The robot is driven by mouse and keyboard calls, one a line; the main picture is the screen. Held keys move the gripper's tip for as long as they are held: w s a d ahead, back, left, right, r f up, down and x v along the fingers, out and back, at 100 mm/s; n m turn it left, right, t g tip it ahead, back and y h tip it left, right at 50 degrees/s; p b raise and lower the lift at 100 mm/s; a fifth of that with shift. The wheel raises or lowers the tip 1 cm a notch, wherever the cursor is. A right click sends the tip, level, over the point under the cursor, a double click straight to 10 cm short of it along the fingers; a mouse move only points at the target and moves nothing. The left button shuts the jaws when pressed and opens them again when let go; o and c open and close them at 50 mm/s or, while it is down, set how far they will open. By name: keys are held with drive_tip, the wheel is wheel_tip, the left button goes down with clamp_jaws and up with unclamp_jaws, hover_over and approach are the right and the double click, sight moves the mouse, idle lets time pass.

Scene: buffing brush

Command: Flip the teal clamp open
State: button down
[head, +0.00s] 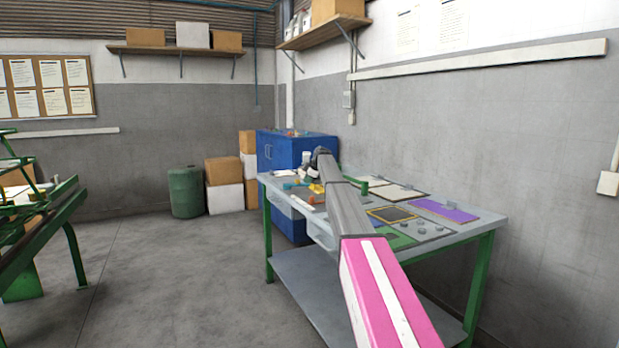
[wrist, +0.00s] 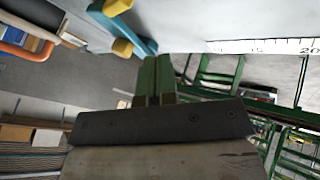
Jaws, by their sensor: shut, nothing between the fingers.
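The teal clamp (wrist: 139,38) shows in the wrist view at the upper middle, as a teal bar beside yellow pieces, on the edge of a pale grey surface. My gripper (wrist: 157,62) has two green fingers close together, with nothing seen between them. Their tips appear just below the clamp's lower end in the picture; whether they touch it I cannot tell. In the head view my arm reaches over the workbench (head: 480,222), and its end hides my fingers. The teal clamp cannot be made out there among the small orange and yellow items.
The bench top holds a purple sheet (head: 444,211), a green panel (head: 397,241) and pale boards. A blue cabinet (head: 285,152) stands behind. An orange curved piece (wrist: 30,50) and a ruler-like scale (wrist: 270,46) show in the wrist view. Floor left of the bench is clear.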

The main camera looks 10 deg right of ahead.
sight(296, 183)
drive_tip(key=x, duration=0.5)
drive_tip(key=shift+w, duration=0.15)
drive_tip(key=w, duration=0.3)
drive_tip(key=shift+w+f, duration=0.3)
drive_tip(key=shift+w, duration=0.25)
